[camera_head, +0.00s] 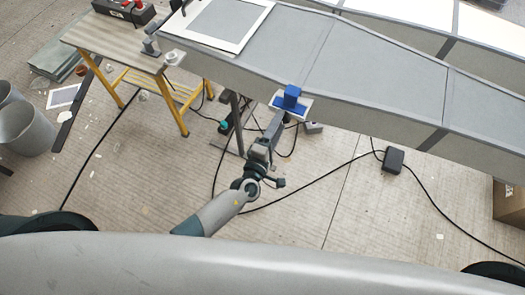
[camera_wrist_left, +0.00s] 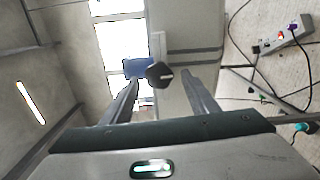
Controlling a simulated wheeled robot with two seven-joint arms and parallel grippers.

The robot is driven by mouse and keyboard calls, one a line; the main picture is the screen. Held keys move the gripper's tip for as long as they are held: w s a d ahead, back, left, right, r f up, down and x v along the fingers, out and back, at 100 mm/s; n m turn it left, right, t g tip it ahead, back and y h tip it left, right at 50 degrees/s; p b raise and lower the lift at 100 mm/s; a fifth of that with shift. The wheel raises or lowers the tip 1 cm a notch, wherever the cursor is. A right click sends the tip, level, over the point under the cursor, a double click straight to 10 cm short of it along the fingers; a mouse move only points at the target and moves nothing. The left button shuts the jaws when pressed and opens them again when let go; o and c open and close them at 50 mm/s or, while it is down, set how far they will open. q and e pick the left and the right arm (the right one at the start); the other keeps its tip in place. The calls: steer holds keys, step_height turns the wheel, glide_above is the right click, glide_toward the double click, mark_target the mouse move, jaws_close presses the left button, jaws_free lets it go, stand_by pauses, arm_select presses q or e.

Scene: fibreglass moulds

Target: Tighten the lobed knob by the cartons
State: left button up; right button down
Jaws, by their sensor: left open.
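A dark lobed knob (camera_wrist_left: 160,74) with a pale mark shows in the left wrist view, beside a blue clamp block (camera_wrist_left: 137,66). In the head view the blue clamp (camera_head: 291,97) sits at the near edge of the long grey mould (camera_head: 375,75); the knob cannot be made out there. My left gripper (camera_head: 277,122) is just below the clamp. In the wrist view its two fingers are apart, with the knob showing in the gap between their tips; contact cannot be told. A brown carton (camera_head: 509,207) stands at the far right edge. My right gripper is not in view.
A yellow-legged trestle table (camera_head: 118,50) stands at upper left, with grey bins (camera_head: 22,128) left of it. Black cables and a black power brick (camera_head: 393,160) lie on the floor. A power strip (camera_wrist_left: 282,40) shows in the wrist view. Floor right of my arm is mostly open.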

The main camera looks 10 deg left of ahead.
arm_select(q)
steer(key=b+v, duration=0.4)
steer(key=v, duration=1.2)
steer(key=shift+s+b, duration=0.35)
steer(key=shift+a, duration=0.1)
steer(key=s+a+f+n+g+y+b, duration=0.2)
steer(key=s+a+f+n+g, duration=0.15)
steer(key=f+n, duration=0.7)
steer(key=s+a+f+n+g+y+b, duration=0.15)
steer(key=a+f+n, duration=0.4)
steer(key=f, duration=0.95)
steer(key=s+a+f+n+g+y+b, duration=0.2)
steer(key=s+a+f+n+g, duration=0.15)
steer(key=f+n, duration=0.75)
steer(key=s+a+f+n+g+b, duration=0.2)
steer(key=s+a+f+n+g, duration=0.1)
steer(key=s+f+n, duration=0.8)
steer(key=s+a+f+n+g+b, duration=0.3)
steer(key=s+f+n+g, duration=0.1)
steer(key=s+f+n, duration=0.8)
steer(key=s+n, duration=0.3)
steer(key=n, duration=0.1)
steer(key=shift+a+f+g, duration=0.3)
steer(key=shift+f+g, duration=0.05)
